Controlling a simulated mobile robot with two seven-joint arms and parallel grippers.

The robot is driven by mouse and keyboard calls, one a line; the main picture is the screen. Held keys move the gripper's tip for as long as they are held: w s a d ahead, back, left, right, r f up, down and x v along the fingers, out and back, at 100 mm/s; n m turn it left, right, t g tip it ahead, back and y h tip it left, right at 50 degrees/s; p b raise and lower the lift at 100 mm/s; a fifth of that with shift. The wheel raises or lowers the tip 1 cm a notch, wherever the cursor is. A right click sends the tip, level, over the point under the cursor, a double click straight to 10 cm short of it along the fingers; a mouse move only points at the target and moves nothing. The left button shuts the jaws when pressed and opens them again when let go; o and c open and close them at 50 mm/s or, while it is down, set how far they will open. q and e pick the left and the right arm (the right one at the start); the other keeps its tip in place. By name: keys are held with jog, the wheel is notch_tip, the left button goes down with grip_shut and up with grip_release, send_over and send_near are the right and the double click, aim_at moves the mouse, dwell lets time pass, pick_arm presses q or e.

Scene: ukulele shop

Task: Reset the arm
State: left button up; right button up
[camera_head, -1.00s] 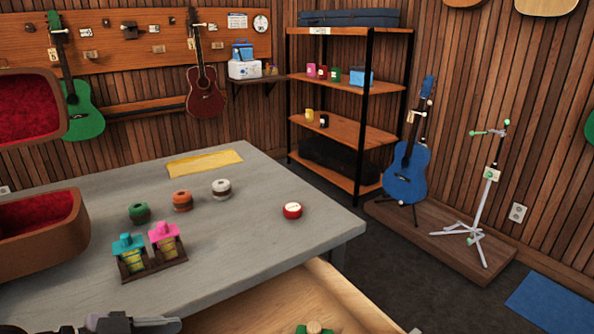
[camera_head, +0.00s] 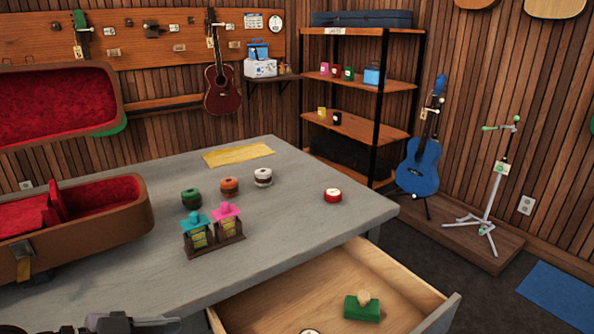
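Part of my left arm, dark, shows at the bottom left corner of the head view, with what looks like its gripper (camera_head: 140,323) low over the near edge of the grey table (camera_head: 285,225). The bottom edge cuts it off, so I cannot see whether its fingers are apart, and I see nothing clearly held. My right arm and gripper are not in view.
An open brown case (camera_head: 110,222) with red lining stands on the left. Teal and pink bottles (camera_head: 212,230) and several small round tins (camera_head: 230,187) sit on the table. An open drawer (camera_head: 340,290) holding a green block (camera_head: 362,308) juts out in front.

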pick_arm(q)
jog(key=s+a+f+n+t+y+p, duration=0.1)
jog(key=s+f+n+y+p, duration=0.3)
jog(key=f, duration=0.4)
jog(key=s+a+f+n+t+y+p, duration=0.1)
jog(key=s+f+n+t+y+p, duration=0.1)
jog(key=f, duration=0.6)
jog(key=s+n+y+p, duration=0.1)
jog(key=s+n+y, duration=0.1)
jog(key=shift+s+f+n+t+p, duration=0.3)
jog(key=shift+s+f+n+p, duration=0.05)
jog(key=shift+s+n+p, duration=0.05)
